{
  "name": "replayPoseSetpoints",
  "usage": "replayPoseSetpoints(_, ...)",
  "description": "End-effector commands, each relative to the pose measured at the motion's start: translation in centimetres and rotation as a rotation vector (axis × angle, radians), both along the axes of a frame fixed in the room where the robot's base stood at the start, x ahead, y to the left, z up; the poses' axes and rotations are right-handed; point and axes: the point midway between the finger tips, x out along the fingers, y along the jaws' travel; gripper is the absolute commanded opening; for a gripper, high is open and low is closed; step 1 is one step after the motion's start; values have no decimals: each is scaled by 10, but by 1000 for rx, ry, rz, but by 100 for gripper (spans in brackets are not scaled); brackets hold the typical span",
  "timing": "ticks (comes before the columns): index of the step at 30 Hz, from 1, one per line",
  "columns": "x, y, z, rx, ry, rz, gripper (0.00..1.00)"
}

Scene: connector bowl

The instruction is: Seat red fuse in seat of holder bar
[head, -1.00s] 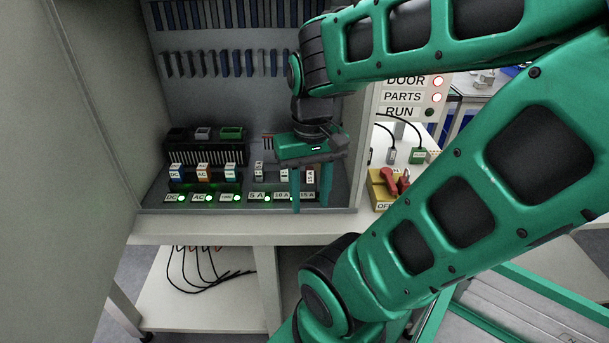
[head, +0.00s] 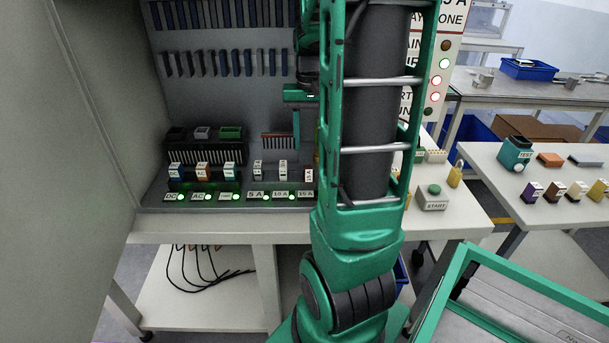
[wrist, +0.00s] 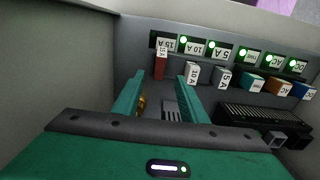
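The red fuse (wrist: 160,67) with a white 15 A tag stands at the 15 A place of the holder bar (head: 278,197), in line with the 10 A fuse (wrist: 191,73) and 5 A fuse (wrist: 222,78). Its tagged top (head: 309,176) shows in the head view beside my arm. My gripper (wrist: 160,77) is open and empty, fingers apart, with the red fuse seen through the gap beyond the tips. In the head view my gripper (head: 298,95) is above the bar, mostly hidden by my arm. Full seating depth cannot be told.
Green lamps glow beside the bar labels. DC and AC connectors (head: 203,171) stand to the left, before a black finned block (head: 205,152). Cabinet walls enclose the left and back. A START button box (head: 432,197) and a side table (head: 545,213) are at right.

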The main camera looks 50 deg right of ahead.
Motion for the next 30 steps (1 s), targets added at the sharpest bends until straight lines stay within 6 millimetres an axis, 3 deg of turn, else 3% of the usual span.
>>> replayPoseSetpoints(21, -1, 1, -76, 2, 1, 1, 39)
replayPoseSetpoints(30, 0, 1, -80, 1, -1, 2, 39)
